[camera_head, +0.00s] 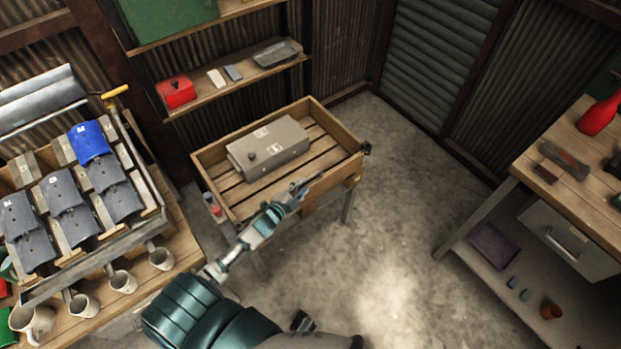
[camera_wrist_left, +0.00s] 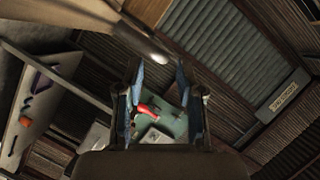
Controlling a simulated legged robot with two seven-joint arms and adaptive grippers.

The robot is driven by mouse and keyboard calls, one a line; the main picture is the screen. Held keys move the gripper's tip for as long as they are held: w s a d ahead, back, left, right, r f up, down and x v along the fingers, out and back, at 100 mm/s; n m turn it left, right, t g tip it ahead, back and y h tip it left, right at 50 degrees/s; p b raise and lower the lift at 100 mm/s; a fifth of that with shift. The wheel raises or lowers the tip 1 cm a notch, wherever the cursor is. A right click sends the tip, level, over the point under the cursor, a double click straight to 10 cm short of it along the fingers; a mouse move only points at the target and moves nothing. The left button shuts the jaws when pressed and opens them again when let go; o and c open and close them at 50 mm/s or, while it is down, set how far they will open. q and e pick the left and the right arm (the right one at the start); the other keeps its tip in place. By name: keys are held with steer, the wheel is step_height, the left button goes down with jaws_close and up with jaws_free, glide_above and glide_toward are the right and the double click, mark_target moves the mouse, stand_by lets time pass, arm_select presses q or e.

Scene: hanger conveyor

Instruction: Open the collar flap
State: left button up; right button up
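My left gripper (camera_head: 298,190) is in the air over the near right edge of the wooden crate table in the head view. In the left wrist view its two fingers (camera_wrist_left: 162,98) stand apart with nothing between them. A sloped rack (camera_head: 72,268) at the left holds several dark grey flap-like pieces (camera_head: 68,212) and one blue one (camera_head: 89,141), well away from the gripper. I cannot tell which part is the collar flap.
A grey box (camera_head: 268,147) with a black knob lies in the wooden crate (camera_head: 231,210). Several mugs (camera_head: 123,281) stand below the rack. A shelf behind holds a red box (camera_head: 176,92). A workbench (camera_head: 585,195) with a red bottle (camera_head: 599,116) stands right. The floor between is clear.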

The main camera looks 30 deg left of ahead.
mark_target(310, 178)
arm_select(q)
steer(key=x, duration=0.5)
steer(key=shift+d+f+b, duration=0.1)
steer(key=shift+b, duration=0.25)
steer(key=shift+x, duration=0.75)
arm_select(e)
steer(key=shift+w+a+r, duration=0.15)
steer(key=shift+w+r, duration=0.75)
steer(key=shift+r, duration=0.15)
arm_select(q)
jaws_close()
